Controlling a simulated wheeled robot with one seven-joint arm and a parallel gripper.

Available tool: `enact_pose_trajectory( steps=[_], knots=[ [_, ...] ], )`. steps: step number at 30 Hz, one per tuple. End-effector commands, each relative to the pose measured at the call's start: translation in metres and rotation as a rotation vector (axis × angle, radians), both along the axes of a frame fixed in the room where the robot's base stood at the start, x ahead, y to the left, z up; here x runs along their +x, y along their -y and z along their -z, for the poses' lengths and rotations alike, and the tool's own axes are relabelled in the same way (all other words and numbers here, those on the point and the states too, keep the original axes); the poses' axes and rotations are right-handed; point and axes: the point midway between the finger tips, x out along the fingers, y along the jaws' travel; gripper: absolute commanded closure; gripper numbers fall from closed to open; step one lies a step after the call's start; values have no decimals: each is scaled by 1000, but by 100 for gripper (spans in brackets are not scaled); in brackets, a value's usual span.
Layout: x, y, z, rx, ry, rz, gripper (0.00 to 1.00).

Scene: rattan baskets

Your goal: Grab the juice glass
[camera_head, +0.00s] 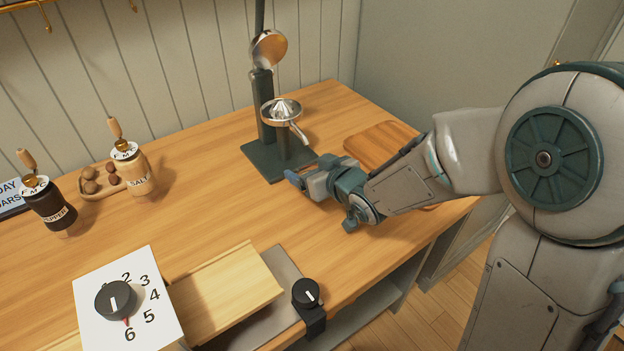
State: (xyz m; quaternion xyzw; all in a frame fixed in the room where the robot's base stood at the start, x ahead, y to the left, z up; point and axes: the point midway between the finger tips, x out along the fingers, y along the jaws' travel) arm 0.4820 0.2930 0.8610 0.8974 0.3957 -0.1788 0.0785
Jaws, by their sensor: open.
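I cannot make out a juice glass in this view. A dark green juicer stand (262,130) with a metal squeezing cone and spout (283,110) stands on the wooden counter. My gripper (304,174) is low over the counter, just right of and in front of the stand's base, below the spout. It is open, and nothing shows clearly between its fingers. My gripper and arm hide part of the counter behind them.
A wooden board (378,143) lies behind my forearm. Left are a salt grinder (137,175), a pepper grinder (50,207) and a small tray of eggs (88,193). A numbered dial (115,300) and a black knob (306,293) are at the front. The counter's middle is clear.

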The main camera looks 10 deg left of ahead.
Motion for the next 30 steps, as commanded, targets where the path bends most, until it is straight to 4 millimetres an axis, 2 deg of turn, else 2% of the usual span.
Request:
enact_pose_trajectory(
  steps=[6,7,12,13,23,30],
  knots=[
    [1,-1,0,0,0,1,19],
    [1,-1,0,0,0,1,22],
    [1,-1,0,0,0,0,69],
    [1,0,0,0,0,0,73],
    [1,-1,-2,0,1,0,73],
    [0,-1,-14,0,2,-2,73]
  ],
)
